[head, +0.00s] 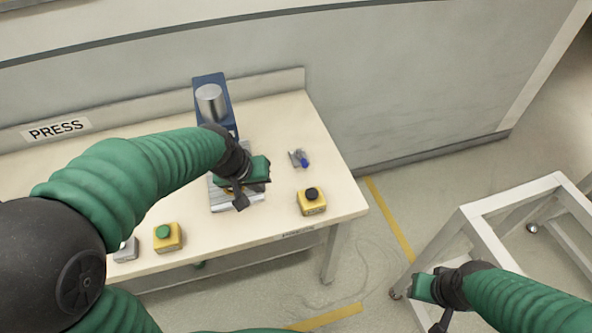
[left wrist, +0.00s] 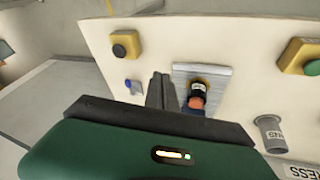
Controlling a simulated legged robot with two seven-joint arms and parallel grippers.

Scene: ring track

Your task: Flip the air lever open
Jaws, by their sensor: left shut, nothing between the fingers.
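The air lever is a small blue handle on a grey valve (head: 299,158), on the bench right of the press. The blue handle also shows in the left wrist view (left wrist: 129,84), left of my fingers. I cannot tell its exact angle. My left gripper (head: 262,180) is over the press's base plate, left of the valve and apart from it. In the left wrist view its fingers (left wrist: 161,92) are together with nothing between them.
The blue press (head: 211,91) with a silver cylinder stands at the back. A black-button box (head: 312,203) sits near the right front corner, and a green-button box (head: 167,238) at the front left. A white frame (head: 479,229) stands right. Bench around the valve is clear.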

